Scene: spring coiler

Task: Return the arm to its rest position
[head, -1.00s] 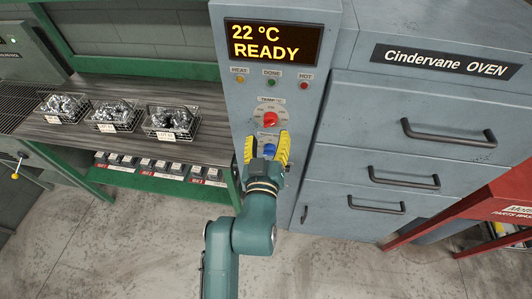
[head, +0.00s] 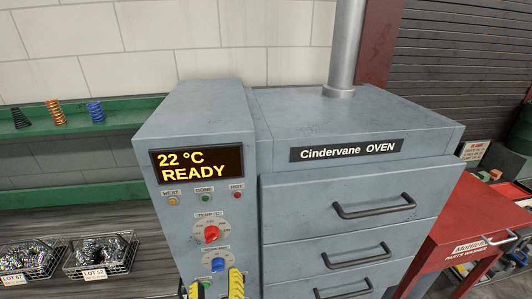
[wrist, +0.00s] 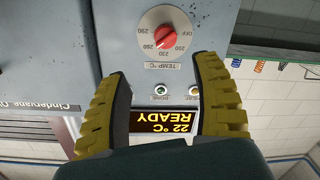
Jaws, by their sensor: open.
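My gripper (head: 217,286) shows at the bottom edge of the head view, with only its yellow fingertips in frame. They are below the blue knob (head: 218,264) on the oven's control panel. In the wrist view my gripper (wrist: 160,72) is open, its two yellow-and-black fingers wide apart with nothing between them. That picture is upside down and shows the red temperature knob (wrist: 166,37) and the display (wrist: 150,121) beyond the fingers. The rest of my arm is out of the head view.
The display (head: 196,162) reads 22 °C READY. The oven (head: 350,115) has several closed drawers with handles to the right. Wire baskets (head: 100,258) of metal parts stand on the left bench. A red parts washer (head: 460,235) is at right. Coloured springs (head: 56,112) stand on a green shelf.

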